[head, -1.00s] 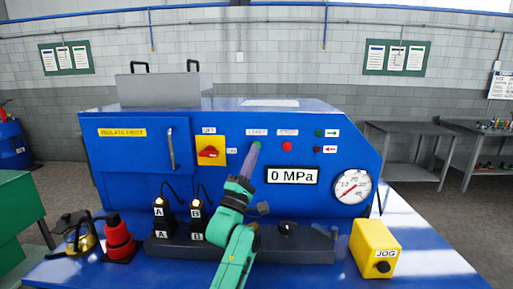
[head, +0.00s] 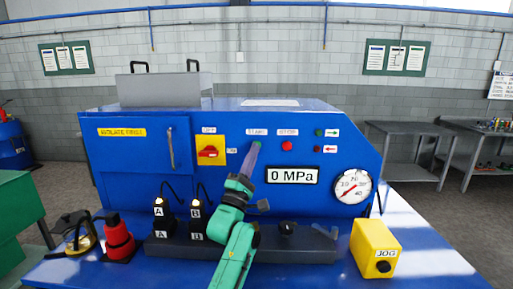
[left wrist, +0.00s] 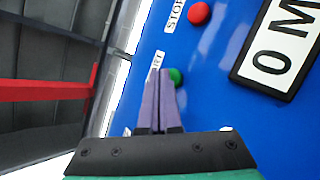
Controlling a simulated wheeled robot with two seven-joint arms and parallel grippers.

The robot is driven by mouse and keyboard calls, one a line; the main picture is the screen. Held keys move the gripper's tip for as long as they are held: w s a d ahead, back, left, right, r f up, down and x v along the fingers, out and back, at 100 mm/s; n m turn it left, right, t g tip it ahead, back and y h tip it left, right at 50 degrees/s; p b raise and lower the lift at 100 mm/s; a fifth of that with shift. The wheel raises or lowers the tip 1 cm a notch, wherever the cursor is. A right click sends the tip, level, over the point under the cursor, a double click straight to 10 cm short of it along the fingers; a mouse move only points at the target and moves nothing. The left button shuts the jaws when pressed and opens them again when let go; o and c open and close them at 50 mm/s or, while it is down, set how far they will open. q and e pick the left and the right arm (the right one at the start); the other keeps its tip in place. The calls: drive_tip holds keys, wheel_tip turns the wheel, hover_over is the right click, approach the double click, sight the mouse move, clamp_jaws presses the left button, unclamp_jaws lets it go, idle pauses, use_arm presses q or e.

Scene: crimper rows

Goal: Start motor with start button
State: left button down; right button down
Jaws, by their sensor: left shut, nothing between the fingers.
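The green start button (head: 258,144) sits on the front of the blue machine (head: 130,182), under a label reading START. My left gripper (head: 255,147) is shut and empty, with its purple fingertips at the start button, covering part of it. In the left wrist view the fingertips (left wrist: 162,72) overlap the left side of the green button (left wrist: 175,76). I cannot tell whether they press it. The red stop button (head: 287,146) is to the right, and it also shows in the left wrist view (left wrist: 198,13). My right gripper is not in view.
A red rotary switch on a yellow plate (head: 219,142) is left of the buttons. A 0 MPa display (head: 292,175) and a round gauge (head: 352,187) are to the right. A yellow JOG box (head: 375,246) and a red bottle-shaped item (head: 118,238) stand on the blue table.

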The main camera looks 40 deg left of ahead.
use_arm(q)
drive_tip(key=shift+w+a, duration=0.25)
drive_tip(key=shift+w, duration=0.1)
idle(0.7)
drive_tip(key=shift+s, duration=0.1)
drive_tip(key=shift+s+d, duration=0.5)
drive_tip(key=shift+s, duration=0.15)
drive_tip(key=s+d, duration=0.1)
drive_tip(key=s, duration=0.1)
drive_tip(key=s+d+p, duration=0.1)
drive_tip(key=s+d, duration=0.1)
idle(0.6)
drive_tip(key=shift+r, duration=0.1)
idle(0.5)
